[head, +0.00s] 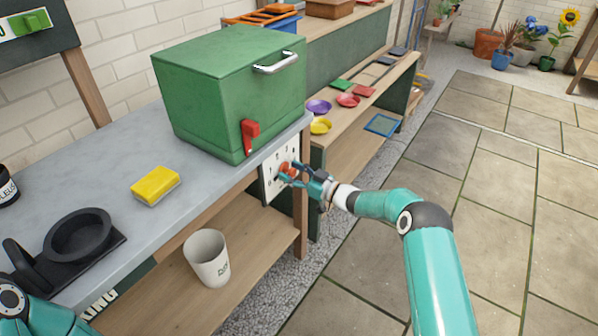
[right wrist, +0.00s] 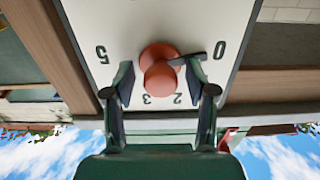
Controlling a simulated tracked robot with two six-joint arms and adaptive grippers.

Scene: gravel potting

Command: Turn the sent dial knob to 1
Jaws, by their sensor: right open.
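The dial knob (head: 287,169) is orange-red and sits on a white numbered panel (head: 268,187) at the end of the grey counter, below the green box. In the right wrist view the knob (right wrist: 160,68) has a black pointer (right wrist: 188,60) aimed close to the 0. The digits 5, 3 and 2 also show; the 1 cannot be seen. My right gripper (head: 296,172) is at the panel, and in the right wrist view its open fingers (right wrist: 160,76) stand on either side of the knob, apart from it. My left gripper is out of view.
A green box (head: 230,95) with a red lever (head: 250,135) stands on the counter (head: 110,180). A yellow sponge (head: 155,186) and a black pan (head: 77,235) lie left of it. A white cup (head: 207,258) stands on the lower shelf. Paved floor (head: 510,230) is clear at right.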

